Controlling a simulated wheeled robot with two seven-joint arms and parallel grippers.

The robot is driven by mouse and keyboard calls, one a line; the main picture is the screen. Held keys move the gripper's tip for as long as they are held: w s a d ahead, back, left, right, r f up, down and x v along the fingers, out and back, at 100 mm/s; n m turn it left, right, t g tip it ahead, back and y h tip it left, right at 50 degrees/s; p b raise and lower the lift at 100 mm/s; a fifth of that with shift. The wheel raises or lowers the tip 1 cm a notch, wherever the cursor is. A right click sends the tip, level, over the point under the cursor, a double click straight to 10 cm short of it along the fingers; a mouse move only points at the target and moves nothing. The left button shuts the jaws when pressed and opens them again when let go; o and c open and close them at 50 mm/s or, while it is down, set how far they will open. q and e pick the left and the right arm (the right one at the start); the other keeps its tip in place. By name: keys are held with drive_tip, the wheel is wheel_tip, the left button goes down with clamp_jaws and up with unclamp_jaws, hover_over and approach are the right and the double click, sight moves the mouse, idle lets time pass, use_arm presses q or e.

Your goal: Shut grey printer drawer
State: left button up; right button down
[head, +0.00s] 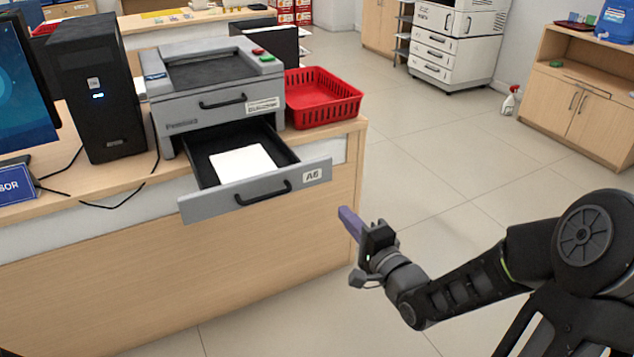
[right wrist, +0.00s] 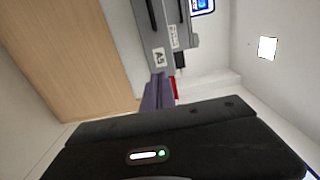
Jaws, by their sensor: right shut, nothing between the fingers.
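The grey printer (head: 215,85) stands on the wooden counter. Its lower drawer (head: 235,199) is pulled out toward me, with a black handle, an "A6" label and white paper (head: 243,162) inside. My right gripper (head: 349,221) is shut and empty, in front of and to the right of the drawer front, apart from it in the head view. In the right wrist view the drawer front (right wrist: 156,68) shows beyond the purple fingers (right wrist: 158,92). The left gripper is not in view.
A red basket (head: 322,97) sits right of the printer on the counter (head: 120,270). A black computer tower (head: 97,90) and monitor (head: 22,90) stand at left, with cables on the counter. The floor right of the counter is clear.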

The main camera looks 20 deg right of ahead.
sight(311, 175)
drive_tip(key=w+b, duration=0.1)
drive_tip(key=w, duration=0.3)
drive_tip(key=w+b, duration=0.2)
drive_tip(key=w, duration=0.2)
drive_tip(key=w+a+b, duration=0.1)
drive_tip(key=w, duration=0.4)
drive_tip(key=shift+w, duration=0.5)
drive_tip(key=shift+b, duration=0.3)
